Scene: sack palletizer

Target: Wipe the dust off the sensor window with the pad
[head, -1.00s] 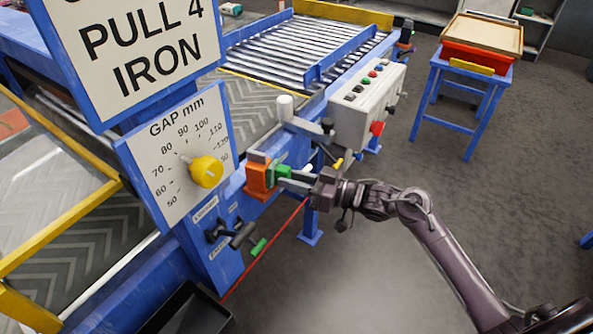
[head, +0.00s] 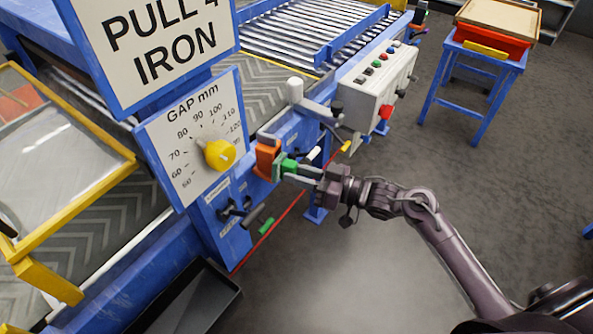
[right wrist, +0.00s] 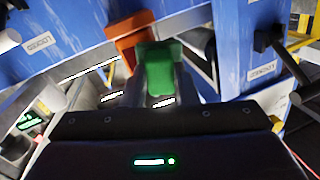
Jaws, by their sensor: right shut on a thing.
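My right gripper (head: 286,170) is shut on a green pad (head: 290,165), which sticks out between the fingertips. The pad also shows in the right wrist view (right wrist: 158,72). An orange housing (head: 267,158), which seems to be the sensor's, is fixed to the blue machine frame just left of the pad. It shows behind the pad in the right wrist view (right wrist: 127,38). Pad and housing are very close; I cannot tell whether they touch. The sensor window and any dust on it cannot be made out. My left gripper is out of view.
A gap dial with a yellow knob (head: 220,154) stands left of the housing. Black handles (head: 232,210) sit below it. A grey control box (head: 378,88) and a white-capped post (head: 295,90) stand beyond. A blue stand (head: 480,75) is at right.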

